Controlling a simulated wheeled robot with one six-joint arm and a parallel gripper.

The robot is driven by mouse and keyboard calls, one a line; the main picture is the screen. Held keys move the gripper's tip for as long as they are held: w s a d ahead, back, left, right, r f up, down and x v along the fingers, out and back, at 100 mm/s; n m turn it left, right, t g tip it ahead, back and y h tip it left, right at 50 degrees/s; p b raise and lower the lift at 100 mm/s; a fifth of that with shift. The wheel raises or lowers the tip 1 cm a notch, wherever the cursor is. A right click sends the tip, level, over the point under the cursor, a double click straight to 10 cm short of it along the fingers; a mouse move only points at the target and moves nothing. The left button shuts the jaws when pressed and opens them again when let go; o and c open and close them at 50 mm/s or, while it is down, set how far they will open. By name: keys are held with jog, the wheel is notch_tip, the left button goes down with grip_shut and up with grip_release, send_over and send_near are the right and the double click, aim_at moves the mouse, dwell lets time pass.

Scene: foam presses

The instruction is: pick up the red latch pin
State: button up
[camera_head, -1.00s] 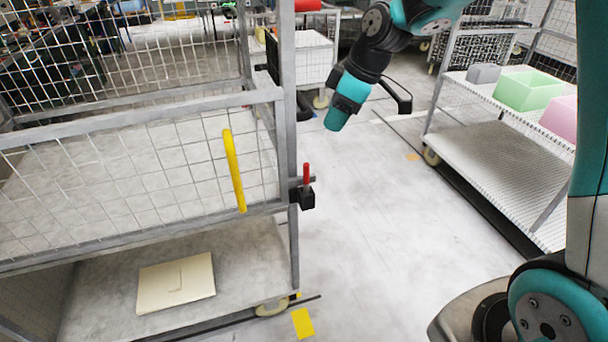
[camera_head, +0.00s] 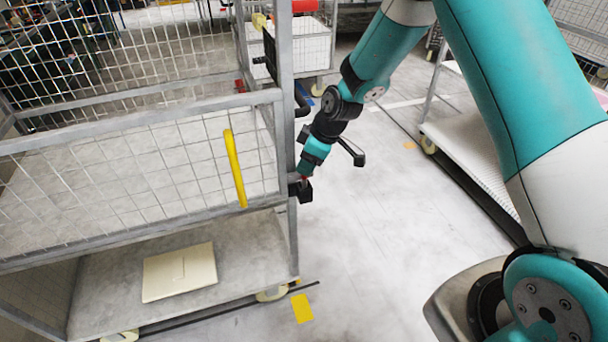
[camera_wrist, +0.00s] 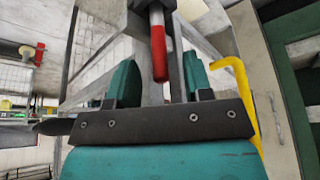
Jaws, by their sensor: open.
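The red latch pin (camera_head: 304,179) sits on a black block (camera_head: 302,192) at the corner post of a wire-mesh cage cart (camera_head: 262,97). Only a sliver of red shows in the head view; my gripper (camera_head: 306,168) is right over it and hides the rest. In the wrist view the pin (camera_wrist: 158,50) hangs into the picture with its red length between the two teal fingers of my gripper (camera_wrist: 159,72). The fingers are open, with a gap visible on both sides of the pin. Whether the pin is fully between the fingertips in depth is hard to tell.
A yellow handle (camera_head: 234,168) is on the cart's front mesh, close right of the fingers in the wrist view (camera_wrist: 242,95). A cream flat panel (camera_head: 180,272) lies on the cart's lower deck. A shelf trolley (camera_head: 470,145) stands right. Floor between is clear.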

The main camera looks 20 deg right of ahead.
jog(key=shift+x, duration=0.75)
grip_shut()
jog(key=shift+r, duration=0.15)
